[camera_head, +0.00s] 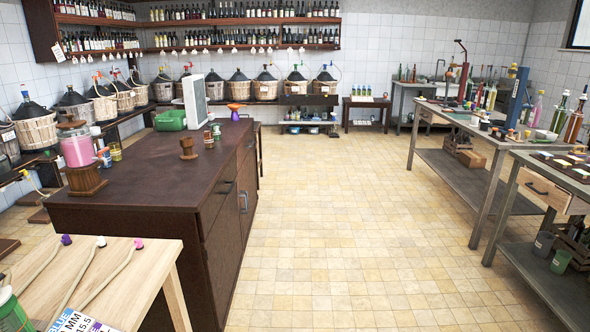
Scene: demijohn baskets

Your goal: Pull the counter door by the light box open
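The dark brown counter (140,165) stands at left centre, its front facing right onto the aisle. The light box, a white upright panel in a grey frame (195,101), stands on the counter's far half. Below that half, a counter door (248,172) with a light vertical handle (243,202) is seen at a steep slant and looks shut. A nearer front panel with a dark handle (224,187) also looks shut. Neither of my grippers is in view.
A green crate (170,121) and a pink jar (75,146) stand on the counter. A pale wooden table (130,262) is at the near left. Metal worktables (480,190) line the right. The tiled floor (340,220) between is clear.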

